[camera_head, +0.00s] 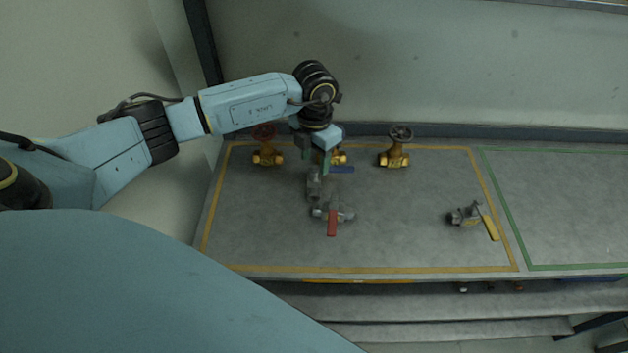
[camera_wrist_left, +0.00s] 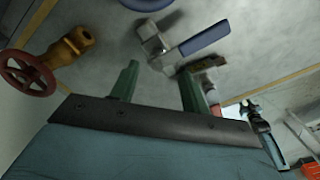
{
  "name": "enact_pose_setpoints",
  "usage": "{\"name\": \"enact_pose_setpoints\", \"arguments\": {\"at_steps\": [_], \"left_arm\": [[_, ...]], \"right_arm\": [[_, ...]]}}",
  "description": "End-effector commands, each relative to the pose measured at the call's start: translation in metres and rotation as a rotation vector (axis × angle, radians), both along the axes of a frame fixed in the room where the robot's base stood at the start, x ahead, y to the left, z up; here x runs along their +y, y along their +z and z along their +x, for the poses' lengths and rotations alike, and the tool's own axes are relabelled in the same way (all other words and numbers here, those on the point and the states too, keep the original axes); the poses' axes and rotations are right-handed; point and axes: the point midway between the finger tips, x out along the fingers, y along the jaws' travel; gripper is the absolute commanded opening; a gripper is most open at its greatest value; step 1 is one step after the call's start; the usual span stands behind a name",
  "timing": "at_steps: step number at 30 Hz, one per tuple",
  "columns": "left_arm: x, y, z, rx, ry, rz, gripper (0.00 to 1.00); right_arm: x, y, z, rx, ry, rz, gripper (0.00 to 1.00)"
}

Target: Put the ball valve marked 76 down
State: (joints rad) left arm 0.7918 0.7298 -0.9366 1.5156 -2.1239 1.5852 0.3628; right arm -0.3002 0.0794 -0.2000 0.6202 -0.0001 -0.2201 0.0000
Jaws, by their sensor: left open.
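My left gripper (camera_head: 318,158) is open and points down over the table's back left part. In the left wrist view its two green fingers (camera_wrist_left: 160,72) are apart with nothing between their tips. A silver ball valve with a blue lever (camera_wrist_left: 205,35) is just past the fingertips. In the head view this valve (camera_head: 314,187) is partly hidden by the gripper, and its blue lever (camera_head: 342,169) points right. It appears to rest on the table. I cannot read the number 76 on any valve.
Brass valves with a red wheel (camera_head: 267,152) and a dark wheel (camera_head: 396,150) stand along the back; another (camera_head: 340,157) is partly hidden. A red-lever valve (camera_head: 332,216) lies in front, a yellow-lever valve (camera_head: 468,216) at right. The table's middle right (camera_head: 410,220) is clear.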

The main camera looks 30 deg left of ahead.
Motion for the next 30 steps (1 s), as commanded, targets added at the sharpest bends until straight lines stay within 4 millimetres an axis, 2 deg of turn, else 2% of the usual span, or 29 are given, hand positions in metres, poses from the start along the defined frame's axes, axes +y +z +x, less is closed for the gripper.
{"name": "enact_pose_setpoints", "arguments": {"at_steps": [3, 7, 17, 27, 30], "left_arm": [[0.002, -0.018, 0.0, 0.005, 0.001, -0.001, 0.46], [0.002, -0.036, 0.001, 0.003, 0.001, 0.0, 0.46], [0.002, -0.042, 0.001, 0.001, 0.0, 0.0, 0.45], [0.003, -0.042, 0.001, 0.001, 0.0, 0.001, 0.01], [0.003, -0.042, 0.001, 0.001, 0.0, 0.001, 0.0]], "right_arm": [[0.0, 0.009, 0.0, 0.0, 0.0, 0.0, 0.36], [0.0, 0.01, 0.0, 0.0, 0.0, 0.0, 0.36], [0.0, 0.01, 0.0, 0.0, 0.0, 0.0, 0.36], [0.0, 0.01, 0.0, 0.0, 0.0, 0.0, 0.36], [0.0, 0.01, 0.0, 0.0, 0.0, 0.0, 0.36]]}}
